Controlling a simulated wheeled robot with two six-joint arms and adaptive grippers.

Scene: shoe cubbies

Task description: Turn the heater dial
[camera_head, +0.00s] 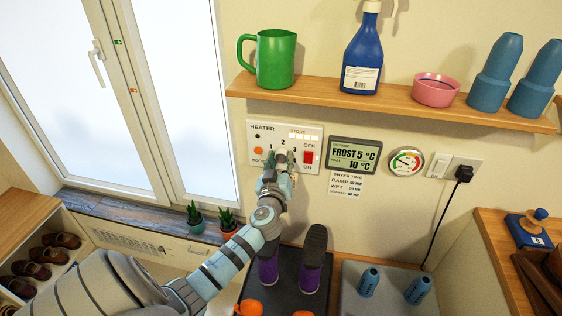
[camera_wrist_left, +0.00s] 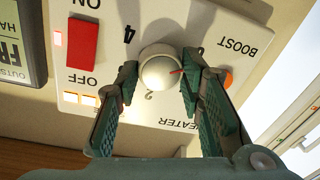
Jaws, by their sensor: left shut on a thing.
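The heater panel (camera_head: 259,140) is a white plate on the wall below the shelf, labelled HEATER. Its dial (camera_wrist_left: 158,70) is a round pale knob with numbers around it. A short red mark shows at its side toward BOOST. My left gripper (camera_head: 279,167) reaches up to the panel from below. In the left wrist view its green fingers (camera_wrist_left: 160,84) are on either side of the dial, shut on it. The fingers hide part of the panel lettering. A red switch (camera_wrist_left: 82,43) marked ON and OFF is beside the dial. My right gripper is not in view.
The wooden shelf (camera_head: 330,96) above holds a green mug (camera_head: 275,59), blue bottle (camera_head: 362,55), pink bowl (camera_head: 435,90) and blue cups. A display (camera_head: 354,154) and round gauge (camera_head: 406,162) hang right of the panel. Boots (camera_head: 313,258) and small cacti (camera_head: 226,220) are below.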

